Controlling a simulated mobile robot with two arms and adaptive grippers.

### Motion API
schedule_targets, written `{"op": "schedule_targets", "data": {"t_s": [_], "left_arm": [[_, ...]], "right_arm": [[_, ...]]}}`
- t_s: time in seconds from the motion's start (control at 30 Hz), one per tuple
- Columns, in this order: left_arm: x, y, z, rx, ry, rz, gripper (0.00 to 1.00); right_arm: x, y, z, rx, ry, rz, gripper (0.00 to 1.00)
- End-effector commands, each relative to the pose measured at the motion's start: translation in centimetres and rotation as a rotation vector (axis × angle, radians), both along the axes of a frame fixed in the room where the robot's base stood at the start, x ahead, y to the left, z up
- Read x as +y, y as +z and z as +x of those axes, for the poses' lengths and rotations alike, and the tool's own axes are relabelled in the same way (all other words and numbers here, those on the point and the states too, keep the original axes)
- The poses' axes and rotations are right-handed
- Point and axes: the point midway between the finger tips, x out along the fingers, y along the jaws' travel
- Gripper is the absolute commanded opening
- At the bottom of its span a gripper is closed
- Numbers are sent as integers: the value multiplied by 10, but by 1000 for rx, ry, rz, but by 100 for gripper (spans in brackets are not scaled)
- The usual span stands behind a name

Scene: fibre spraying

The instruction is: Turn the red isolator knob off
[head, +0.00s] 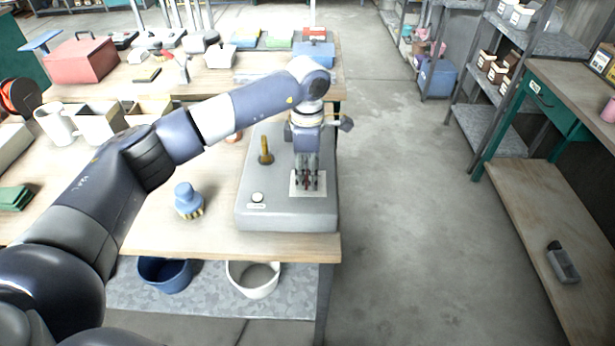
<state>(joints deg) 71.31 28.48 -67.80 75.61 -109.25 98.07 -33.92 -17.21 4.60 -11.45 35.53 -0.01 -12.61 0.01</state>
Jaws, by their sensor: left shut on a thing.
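The red isolator knob (312,179) is on a white plate (297,192) on top of a grey box (285,214), near the box's right edge. My left gripper (307,182) comes down on it from above and is shut on it. The fingers hide most of the knob, with only small bits of red showing, so I cannot tell which way it is turned. My right gripper is not in view.
A mustard lever (265,150) and a pale round button (257,197) are on the same box. A blue knobbed brush (188,201) stands on the wooden table (150,235) to its left. Open floor (410,220) lies to the right.

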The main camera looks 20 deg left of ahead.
Motion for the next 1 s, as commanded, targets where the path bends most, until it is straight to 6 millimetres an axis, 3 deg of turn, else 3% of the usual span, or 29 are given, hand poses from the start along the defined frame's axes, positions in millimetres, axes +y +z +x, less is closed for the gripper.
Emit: {"op": "schedule_targets", "data": {"t_s": [0.6, 1.0], "left_arm": [[0, -1, 0, -3, 547, -1, 16], [0, 1, 0, -3, 730, -2, 16]], "right_arm": [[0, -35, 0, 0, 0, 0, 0], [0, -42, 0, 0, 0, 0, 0]]}}
